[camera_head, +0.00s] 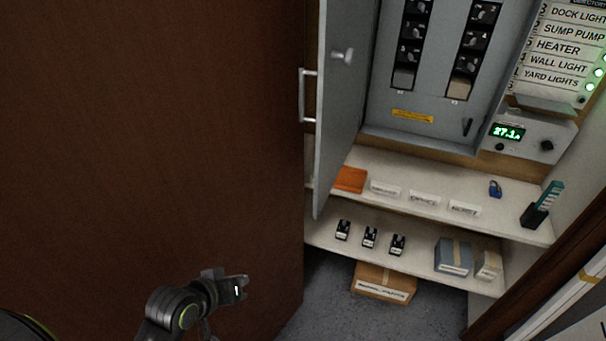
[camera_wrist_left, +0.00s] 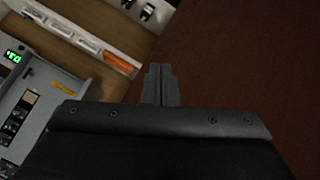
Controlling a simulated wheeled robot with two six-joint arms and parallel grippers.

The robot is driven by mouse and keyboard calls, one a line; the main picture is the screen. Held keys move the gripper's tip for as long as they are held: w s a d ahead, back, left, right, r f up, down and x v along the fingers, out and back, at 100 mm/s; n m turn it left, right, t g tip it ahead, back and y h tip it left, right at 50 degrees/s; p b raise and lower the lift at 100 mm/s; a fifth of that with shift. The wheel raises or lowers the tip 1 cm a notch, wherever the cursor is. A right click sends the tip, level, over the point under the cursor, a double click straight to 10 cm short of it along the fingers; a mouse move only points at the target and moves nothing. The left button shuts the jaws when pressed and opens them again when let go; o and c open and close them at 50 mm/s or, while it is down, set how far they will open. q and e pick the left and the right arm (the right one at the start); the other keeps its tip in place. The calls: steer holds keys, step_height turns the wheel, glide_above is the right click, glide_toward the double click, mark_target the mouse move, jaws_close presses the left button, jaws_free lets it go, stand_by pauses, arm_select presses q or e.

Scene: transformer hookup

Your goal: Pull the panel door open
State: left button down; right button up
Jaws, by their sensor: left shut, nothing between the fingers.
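The grey panel door (camera_head: 338,110) stands swung open at the left side of the electrical panel (camera_head: 430,95), seen steeply from the side. Its bar handle (camera_head: 302,97) is on its left face, and a small latch knob (camera_head: 344,56) is on its right face. The panel's breaker columns are exposed. My left gripper (camera_head: 241,287) is shut and empty, low in front of the brown wooden door and apart from the panel door and its handle. In the left wrist view its closed fingers (camera_wrist_left: 159,82) point toward the brown surface. My right gripper is not in view.
A large brown wooden door (camera_head: 150,130) fills the left. Under the panel, an upper shelf (camera_head: 400,213) holds an orange item (camera_head: 349,179), labels and a blue padlock (camera_head: 495,188). The lower shelf holds small black devices and boxes. A cardboard box (camera_head: 384,282) is on the floor.

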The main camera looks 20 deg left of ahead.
arm_select(q)
steer(key=w+d+r+n+t+h, duration=0.2)
steer(key=w+r+n+t+h, duration=0.2)
steer(key=w+r+n+t, duration=0.8)
steer(key=w+d+m+g+p, duration=0.1)
steer(key=w+d+g, duration=0.1)
steer(key=w, duration=0.4)
steer(key=w+d+r+m+g+p, duration=0.1)
steer(key=w+d, duration=0.3)
steer(key=w, duration=0.2)
steer(key=shift+w+d+g+p, duration=0.25)
steer(key=shift+w+g+p, duration=0.05)
steer(key=shift+g+p, duration=0.1)
steer(key=shift+r, duration=0.1)
